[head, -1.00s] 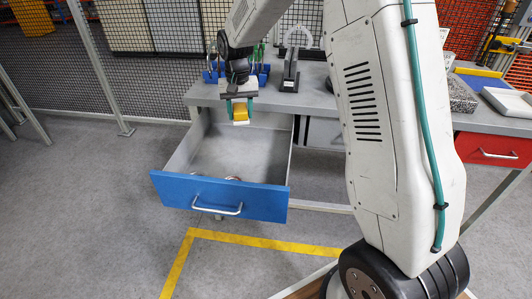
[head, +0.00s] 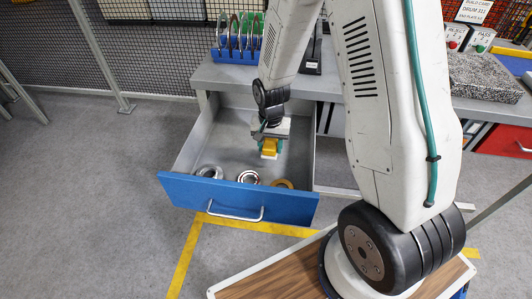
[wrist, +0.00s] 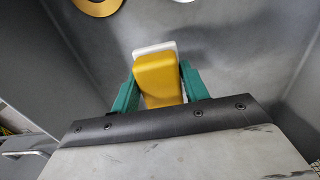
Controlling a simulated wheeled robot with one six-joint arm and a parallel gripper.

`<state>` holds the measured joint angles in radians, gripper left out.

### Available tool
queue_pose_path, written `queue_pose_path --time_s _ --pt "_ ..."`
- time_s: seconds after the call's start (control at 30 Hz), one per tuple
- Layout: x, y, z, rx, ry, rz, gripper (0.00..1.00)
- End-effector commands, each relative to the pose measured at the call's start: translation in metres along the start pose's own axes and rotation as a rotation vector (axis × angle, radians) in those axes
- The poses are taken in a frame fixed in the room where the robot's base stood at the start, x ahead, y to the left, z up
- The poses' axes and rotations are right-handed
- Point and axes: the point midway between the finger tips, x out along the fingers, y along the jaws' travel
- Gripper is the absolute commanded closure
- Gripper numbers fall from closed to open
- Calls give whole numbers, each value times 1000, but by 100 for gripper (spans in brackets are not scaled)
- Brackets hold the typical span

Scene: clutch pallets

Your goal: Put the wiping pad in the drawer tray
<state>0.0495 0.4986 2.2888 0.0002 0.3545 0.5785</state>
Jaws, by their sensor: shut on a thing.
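The wiping pad (head: 269,149) is a small yellow block with a white face. It also shows in the wrist view (wrist: 159,78), between the green fingers. My gripper (head: 270,146) is shut on it and points down into the open drawer. The drawer tray (head: 205,133) is a grey box with a blue front (head: 237,199), pulled out from under the bench. The pad hangs inside the drawer's walls, towards its right side. I cannot tell whether it touches the drawer floor.
Several metal rings lie near the drawer's front: a silver one (head: 208,171), another silver one (head: 248,177) and a brassy one (head: 283,184). The drawer floor behind them is clear. A blue rack (head: 236,55) holding rings stands on the bench above.

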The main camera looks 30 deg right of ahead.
Motion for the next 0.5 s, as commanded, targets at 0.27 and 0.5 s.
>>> queue_pose_path --time_s 0.27,0.5 --pt "38 3 -2 5 -1 1 77" --pt "42 2 -2 3 1 -1 77"
